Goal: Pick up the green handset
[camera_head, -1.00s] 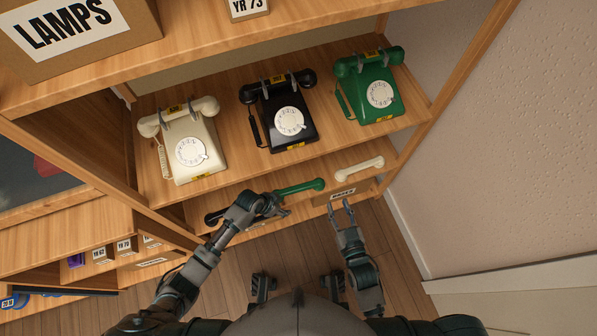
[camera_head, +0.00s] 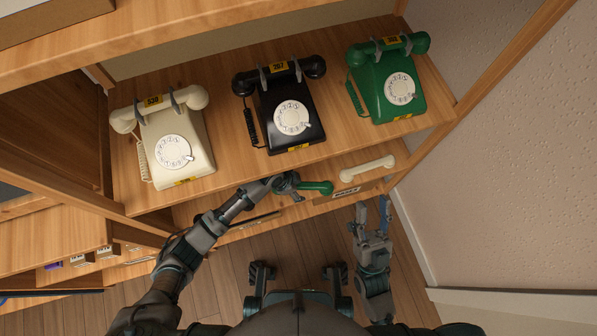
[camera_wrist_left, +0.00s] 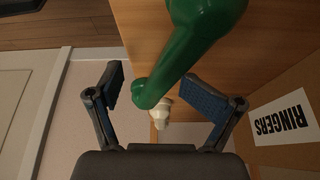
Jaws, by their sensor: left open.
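A loose green handset (camera_head: 318,187) lies on the low shelf below the phones, its left part hidden behind my left gripper (camera_head: 287,186). In the left wrist view, the green handset (camera_wrist_left: 185,55) runs down from the top edge. Its rounded end shows between the blue-padded fingers of my open left gripper (camera_wrist_left: 158,92), with gaps to both pads. Another green handset (camera_head: 388,46) rests on the cradle of the green phone (camera_head: 385,95). My right gripper (camera_head: 374,208) is open and empty, in front of the shelf's right part.
A cream handset (camera_head: 368,168) lies right of the loose green one; its end (camera_wrist_left: 162,112) shows beyond it in the wrist view. A dark handset (camera_head: 255,221) lies left, behind my arm. White (camera_head: 177,150) and black (camera_head: 287,120) phones stand above. A box labelled RINGERS (camera_wrist_left: 270,125) is close by.

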